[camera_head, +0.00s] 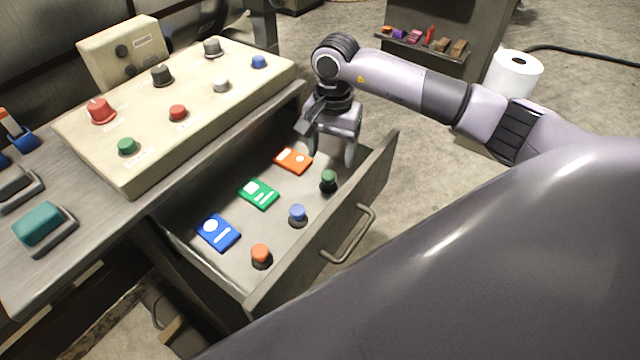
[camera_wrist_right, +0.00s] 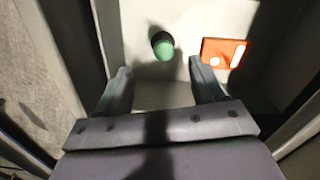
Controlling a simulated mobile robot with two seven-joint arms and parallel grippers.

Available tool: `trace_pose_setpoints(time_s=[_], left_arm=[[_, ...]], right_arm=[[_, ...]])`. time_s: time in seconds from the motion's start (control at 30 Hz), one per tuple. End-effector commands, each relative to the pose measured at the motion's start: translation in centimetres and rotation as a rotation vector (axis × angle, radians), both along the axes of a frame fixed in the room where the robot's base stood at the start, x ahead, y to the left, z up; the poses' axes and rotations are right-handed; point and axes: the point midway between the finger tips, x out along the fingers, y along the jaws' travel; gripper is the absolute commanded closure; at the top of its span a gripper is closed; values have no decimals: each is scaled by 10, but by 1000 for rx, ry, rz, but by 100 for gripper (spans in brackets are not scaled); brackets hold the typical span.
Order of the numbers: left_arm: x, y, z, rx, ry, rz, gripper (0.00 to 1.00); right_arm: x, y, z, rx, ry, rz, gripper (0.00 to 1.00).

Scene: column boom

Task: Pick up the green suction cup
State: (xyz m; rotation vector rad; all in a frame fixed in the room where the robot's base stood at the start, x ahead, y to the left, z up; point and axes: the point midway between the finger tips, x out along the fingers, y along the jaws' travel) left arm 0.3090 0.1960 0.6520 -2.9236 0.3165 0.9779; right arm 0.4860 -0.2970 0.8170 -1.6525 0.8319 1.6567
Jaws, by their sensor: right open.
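The green suction cup (camera_head: 328,180) stands in the open drawer (camera_head: 272,229), near its front wall at the far right end of a row of cups. It also shows in the right wrist view as a green cup (camera_wrist_right: 162,46), beyond the fingertips and roughly between their lines. My right gripper (camera_head: 332,157) is open and empty above the far end of the drawer, close to the green cup but not around it. In the right wrist view its two fingers (camera_wrist_right: 158,78) are spread apart. My left gripper is not in view.
In the drawer are a blue cup (camera_head: 297,214), an orange cup (camera_head: 260,255), and blue (camera_head: 218,232), green (camera_head: 259,193) and orange (camera_head: 293,160) cards. The drawer's walls and handle (camera_head: 349,236) are close. A control panel (camera_head: 180,110) stands on the bench to the left.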

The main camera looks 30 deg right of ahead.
Motion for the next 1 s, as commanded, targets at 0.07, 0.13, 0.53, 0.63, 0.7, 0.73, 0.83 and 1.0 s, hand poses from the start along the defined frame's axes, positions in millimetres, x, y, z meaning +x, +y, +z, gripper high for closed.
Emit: trace_pose_setpoints(time_s=[0.07, 0.13, 0.53, 0.63, 0.7, 0.73, 0.83, 1.0], left_arm=[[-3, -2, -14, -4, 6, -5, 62], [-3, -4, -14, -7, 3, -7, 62], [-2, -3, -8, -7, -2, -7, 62], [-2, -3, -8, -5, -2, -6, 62], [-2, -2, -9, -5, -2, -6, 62], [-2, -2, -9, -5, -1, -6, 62], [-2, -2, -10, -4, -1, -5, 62], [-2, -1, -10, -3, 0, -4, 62]], right_arm=[[0, -2, -14, -6, 0, 0, 31], [0, -3, -16, -9, 1, 0, 31], [0, -2, -56, -8, 6, -1, 31], [0, -2, -72, -8, 6, -1, 31], [1, -3, -80, -9, 5, 0, 31], [1, -3, -82, -9, 4, 0, 31], [1, -3, -87, -9, 2, -1, 31], [1, -3, -87, -9, 2, 0, 31]])
